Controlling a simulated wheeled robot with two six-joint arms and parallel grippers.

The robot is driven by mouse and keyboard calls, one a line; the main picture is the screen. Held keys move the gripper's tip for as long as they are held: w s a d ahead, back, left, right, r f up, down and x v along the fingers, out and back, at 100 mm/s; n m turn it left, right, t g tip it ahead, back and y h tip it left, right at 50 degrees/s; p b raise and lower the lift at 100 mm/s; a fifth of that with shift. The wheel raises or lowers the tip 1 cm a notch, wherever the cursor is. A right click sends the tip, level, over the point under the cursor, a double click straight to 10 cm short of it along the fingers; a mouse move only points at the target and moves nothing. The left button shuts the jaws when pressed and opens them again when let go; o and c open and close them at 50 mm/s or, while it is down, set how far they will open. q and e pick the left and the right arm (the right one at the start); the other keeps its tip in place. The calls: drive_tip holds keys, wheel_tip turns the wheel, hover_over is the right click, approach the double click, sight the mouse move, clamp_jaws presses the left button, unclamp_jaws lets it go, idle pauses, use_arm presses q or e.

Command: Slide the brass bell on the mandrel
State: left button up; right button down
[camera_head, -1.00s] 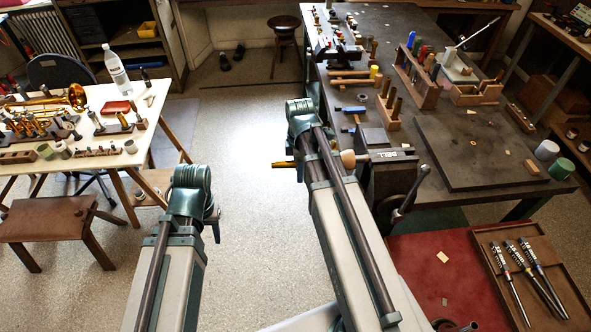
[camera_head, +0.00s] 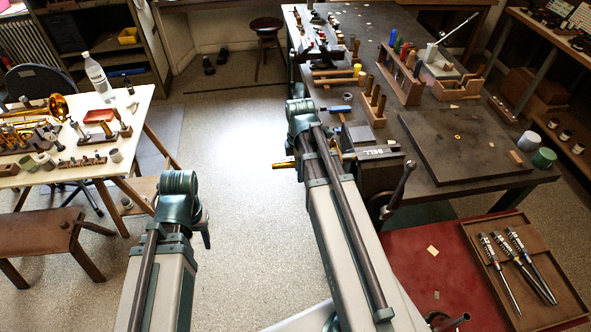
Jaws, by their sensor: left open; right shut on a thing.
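A narrow brass piece (camera_head: 283,165), which I take to be part of the brass bell, sticks out left of my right forearm; the rest of it is hidden. My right gripper (camera_head: 307,168) is mostly hidden behind its own arm and is shut on this piece. The brass piece and the mandrel lie at about the same height in the picture. My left gripper (camera_head: 206,237) is open and empty over the floor, partly hidden.
A vise with a crank handle (camera_head: 399,190) stands at the bench corner. Behind are wooden tool racks (camera_head: 403,78) and a dark board (camera_head: 462,145). A red mat (camera_head: 432,285) carries a tray of tools (camera_head: 548,285). Floor between bench and left table (camera_head: 150,95) is clear.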

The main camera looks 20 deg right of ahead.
drive_tip(key=shift+s+d, duration=0.15)
drive_tip(key=shift+d, duration=0.4)
drive_tip(key=shift+s+d, duration=0.15)
drive_tip(key=shift+d, duration=0.35)
drive_tip(key=shift+c, duration=1.8)
unclamp_jaws()
drive_tip(key=shift+r, duration=0.15)
wheel_tip(320, 180, up, 14)
drive_tip(key=p, duration=1.4)
drive_tip(key=shift+f, duration=0.2)
